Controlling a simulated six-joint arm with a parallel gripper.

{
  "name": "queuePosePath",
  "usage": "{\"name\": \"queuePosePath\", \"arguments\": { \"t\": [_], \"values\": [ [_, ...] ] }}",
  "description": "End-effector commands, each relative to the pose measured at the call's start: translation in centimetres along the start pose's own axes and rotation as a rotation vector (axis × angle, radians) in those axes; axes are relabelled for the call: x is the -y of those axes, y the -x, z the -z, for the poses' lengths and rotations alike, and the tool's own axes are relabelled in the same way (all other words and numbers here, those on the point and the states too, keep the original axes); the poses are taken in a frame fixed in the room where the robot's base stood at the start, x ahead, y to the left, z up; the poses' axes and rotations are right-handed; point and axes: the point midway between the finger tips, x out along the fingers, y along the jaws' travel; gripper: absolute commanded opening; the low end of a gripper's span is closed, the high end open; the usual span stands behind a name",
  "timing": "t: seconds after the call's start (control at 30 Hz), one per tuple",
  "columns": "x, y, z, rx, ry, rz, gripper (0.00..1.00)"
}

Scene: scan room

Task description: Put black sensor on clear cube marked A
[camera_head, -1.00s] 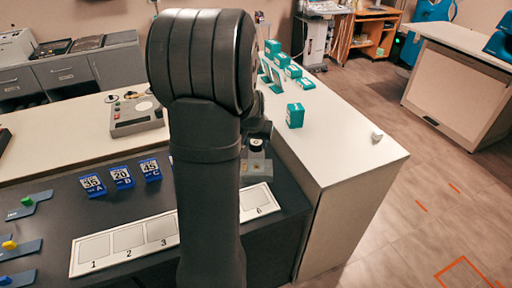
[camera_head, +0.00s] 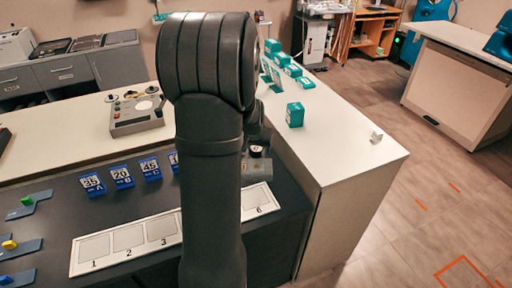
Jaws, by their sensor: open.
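A clear block (camera_head: 258,172) stands on the dark table, just right of my arm. A small black round piece (camera_head: 258,150) shows at its top; I cannot tell whether it is the black sensor. I can read no letter on this block. My gripper (camera_head: 257,135) is mostly hidden behind my own upright arm; a dark part of it shows just above the black piece. It is open, and its fingertips cannot be made out. A blue block with "35" has the letter A (camera_head: 93,185); blue blocks B (camera_head: 121,177) and C (camera_head: 150,168) stand beside it.
A white strip with numbered squares (camera_head: 128,237) lies in front. A grey control box (camera_head: 137,115) stands on the white counter behind. Teal boxes (camera_head: 295,115) and a small white piece (camera_head: 376,136) are on the right counter. Coloured knobs (camera_head: 27,201) sit at far left.

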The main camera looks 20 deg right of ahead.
Motion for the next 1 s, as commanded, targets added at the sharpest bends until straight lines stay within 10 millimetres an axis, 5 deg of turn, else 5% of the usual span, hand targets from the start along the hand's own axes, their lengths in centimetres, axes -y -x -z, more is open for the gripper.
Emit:
{"name": "queuePosePath", "arguments": {
  "t": [0.17, 0.6, 1.0],
  "values": [
    [0.0, 1.8, 0.2, -0.004, 0.000, 0.000, 0.66],
    [0.0, 9.9, 0.1, -0.004, 0.000, 0.001, 0.66],
    [0.0, 12.2, 0.1, 0.000, 0.000, 0.000, 0.66]
  ]
}}
